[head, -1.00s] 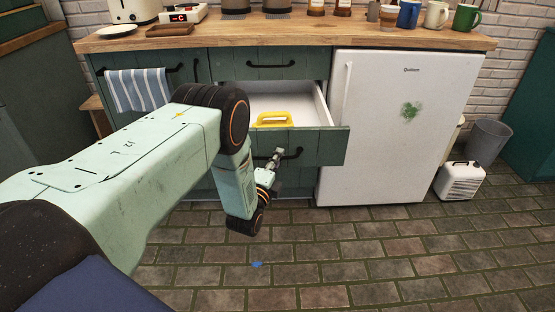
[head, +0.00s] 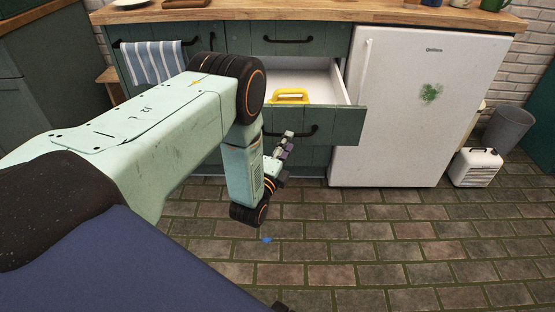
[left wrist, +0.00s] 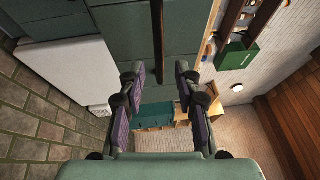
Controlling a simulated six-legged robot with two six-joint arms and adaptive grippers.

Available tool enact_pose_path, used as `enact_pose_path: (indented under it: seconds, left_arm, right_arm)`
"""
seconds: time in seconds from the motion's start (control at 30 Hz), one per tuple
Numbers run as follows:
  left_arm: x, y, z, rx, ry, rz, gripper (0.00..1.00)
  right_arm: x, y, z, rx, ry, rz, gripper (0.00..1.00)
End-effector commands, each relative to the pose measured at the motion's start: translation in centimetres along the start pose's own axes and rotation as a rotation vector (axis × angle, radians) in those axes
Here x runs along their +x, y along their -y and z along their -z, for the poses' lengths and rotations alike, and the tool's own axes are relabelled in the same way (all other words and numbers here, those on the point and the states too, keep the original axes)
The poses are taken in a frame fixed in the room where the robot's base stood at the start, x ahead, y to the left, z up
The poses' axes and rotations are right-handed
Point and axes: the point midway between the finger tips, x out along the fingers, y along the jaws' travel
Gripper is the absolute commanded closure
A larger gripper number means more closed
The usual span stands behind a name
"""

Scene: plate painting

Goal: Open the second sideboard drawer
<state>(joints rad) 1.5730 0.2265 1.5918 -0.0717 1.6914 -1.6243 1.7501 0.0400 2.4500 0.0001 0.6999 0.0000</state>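The sideboard (head: 210,38) is dark green with a wooden top. Its second drawer (head: 340,124), below a shut top drawer (head: 285,38), is pulled out and shows a white inside with a yellow object (head: 290,96) in it. A black handle (head: 312,129) is on its front. My left gripper (head: 284,146) is by the drawer front, at the left end of the handle; whether it touches is hard to tell. In the left wrist view its two fingers (left wrist: 158,84) are apart with nothing clearly held between them. My right gripper is not in view.
A white fridge (head: 400,110) stands right of the drawer. A striped towel (head: 152,64) hangs at the left. A white canister (head: 474,167) and a grey bin (head: 508,128) stand at the right. The brick floor (head: 370,250) in front is clear except for a small blue piece (head: 267,240).

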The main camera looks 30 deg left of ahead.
Motion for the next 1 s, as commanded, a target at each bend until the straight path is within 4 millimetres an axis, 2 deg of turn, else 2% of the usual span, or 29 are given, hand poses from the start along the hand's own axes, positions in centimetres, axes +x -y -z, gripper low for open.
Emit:
enact_pose_path:
  seconds: [0.03,0.2,0.4,0.6,1.0]
  left_arm:
    - [-1.2,-0.1,0.0,0.000,0.000,-0.005,0.67]
    - [-4.5,-0.1,0.0,0.001,0.000,-0.005,0.67]
    - [-7.0,-0.1,0.0,0.001,-0.001,-0.002,0.67]
    - [-7.7,0.0,0.0,0.001,0.000,0.000,0.67]
    - [-7.7,0.0,0.0,0.001,0.000,0.000,0.67]
  right_arm:
    - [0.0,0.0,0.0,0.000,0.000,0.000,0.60]
    - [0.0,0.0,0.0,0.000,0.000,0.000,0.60]
    - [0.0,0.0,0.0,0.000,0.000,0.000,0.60]
    - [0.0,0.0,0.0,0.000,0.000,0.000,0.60]
    - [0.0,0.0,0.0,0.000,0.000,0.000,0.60]
